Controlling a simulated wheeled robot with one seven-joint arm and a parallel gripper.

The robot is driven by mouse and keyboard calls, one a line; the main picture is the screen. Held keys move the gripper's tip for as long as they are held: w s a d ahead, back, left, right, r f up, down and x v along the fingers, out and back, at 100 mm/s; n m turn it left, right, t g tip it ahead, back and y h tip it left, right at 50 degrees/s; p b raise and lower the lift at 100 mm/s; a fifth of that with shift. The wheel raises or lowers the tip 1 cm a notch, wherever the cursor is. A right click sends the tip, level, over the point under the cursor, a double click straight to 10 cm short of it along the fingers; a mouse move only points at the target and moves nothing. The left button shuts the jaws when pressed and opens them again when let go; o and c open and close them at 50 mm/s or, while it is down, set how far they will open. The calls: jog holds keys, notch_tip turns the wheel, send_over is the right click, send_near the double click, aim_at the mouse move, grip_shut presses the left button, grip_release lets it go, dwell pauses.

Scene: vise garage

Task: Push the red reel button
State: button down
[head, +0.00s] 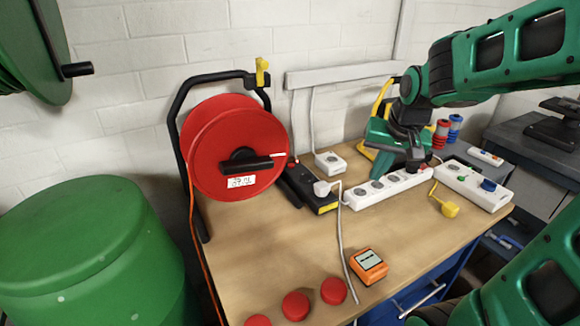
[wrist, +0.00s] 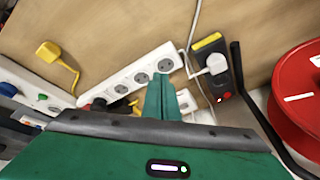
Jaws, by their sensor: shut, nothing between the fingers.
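A red cable reel (head: 232,145) stands on a black frame at the left end of the workbench. Its edge also shows at the right of the wrist view (wrist: 299,100). Beside it lies a black power strip (head: 312,190) with a small red button (head: 292,165) at its far end. In the wrist view that red button (wrist: 227,96) is right of the fingers. My gripper (head: 383,168) is shut and empty, above the white power strip (head: 358,198), right of the reel and apart from the button. In the wrist view its green fingers (wrist: 161,98) overlap this strip.
A white plug (head: 322,188) and its cable are at the black strip. Several red domes (head: 295,306) line the bench's front edge, near an orange meter (head: 368,266). A yellow plug (head: 449,209) and another white strip (head: 474,185) are at right. The bench middle is clear.

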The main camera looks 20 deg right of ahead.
jog(key=w+a+r+t+y, duration=0.1)
jog(key=w+a, duration=0.3)
jog(key=w, duration=0.3)
jog(key=w+a+r+t, duration=0.1)
jog(key=w+a+t, duration=0.1)
jog(key=w+a, duration=0.35)
jog(key=r+t+y, duration=0.2)
send_over(291, 165)
jog(key=shift+s+d+f, duration=0.15)
jog(key=shift+s+f, duration=0.05)
jog(key=shift+s, duration=0.25)
jog(key=shift+f, duration=0.15)
jog(key=shift+f, duration=4.3)
jog(key=shift+s, duration=0.1)
jog(key=shift+f, duration=0.35)
